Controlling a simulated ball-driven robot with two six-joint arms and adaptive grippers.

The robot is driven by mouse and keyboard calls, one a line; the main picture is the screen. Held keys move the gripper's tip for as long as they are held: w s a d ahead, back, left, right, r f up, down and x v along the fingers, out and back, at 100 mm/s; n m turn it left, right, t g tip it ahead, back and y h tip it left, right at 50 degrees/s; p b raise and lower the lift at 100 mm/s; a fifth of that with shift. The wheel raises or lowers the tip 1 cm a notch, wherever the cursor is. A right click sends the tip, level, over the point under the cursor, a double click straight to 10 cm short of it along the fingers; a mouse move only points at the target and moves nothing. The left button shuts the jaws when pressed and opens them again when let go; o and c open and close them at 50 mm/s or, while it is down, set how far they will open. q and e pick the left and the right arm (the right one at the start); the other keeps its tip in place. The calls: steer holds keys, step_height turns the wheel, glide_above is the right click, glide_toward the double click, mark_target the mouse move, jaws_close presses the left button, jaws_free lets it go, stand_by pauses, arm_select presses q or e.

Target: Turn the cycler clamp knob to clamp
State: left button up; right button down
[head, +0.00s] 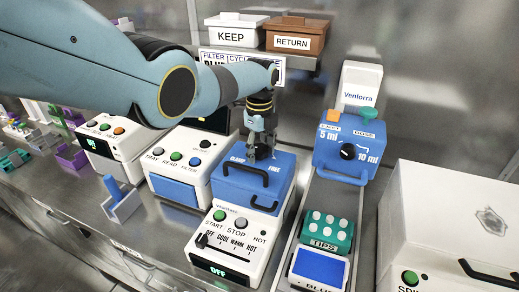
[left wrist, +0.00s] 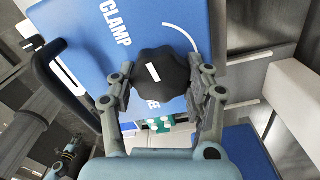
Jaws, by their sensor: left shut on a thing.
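The cycler (head: 240,225) is a white unit with a blue lid (head: 238,188), a black front handle and the words CLAMP and FREE on top. Its black clamp knob (left wrist: 158,72) has a lobed rim and a white pointer mark. In the left wrist view, CLAMP is readable at the upper left, while FREE is partly hidden under the knob and a finger. My left gripper (head: 262,150) comes down onto the lid from above. In the left wrist view its fingers (left wrist: 162,88) are shut on opposite sides of the knob. In the head view the gripper mostly hides the knob.
Right of the cycler are a green tips rack (head: 326,232) and a blue dispenser (head: 347,150) with a dial. A reader (head: 180,165) stands to the left. KEEP (head: 232,36) and RETURN (head: 293,42) bins sit behind. A teal-grey part of mine shows lower left in the wrist view.

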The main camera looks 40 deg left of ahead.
mark_target(260, 148)
arm_select(q)
steer(key=shift+m, duration=0.4)
steer(key=o, duration=1.2)
steer(key=shift+r, duration=0.1)
step_height(260, 148, up, 12)
steer(key=shift+f, duration=0.1)
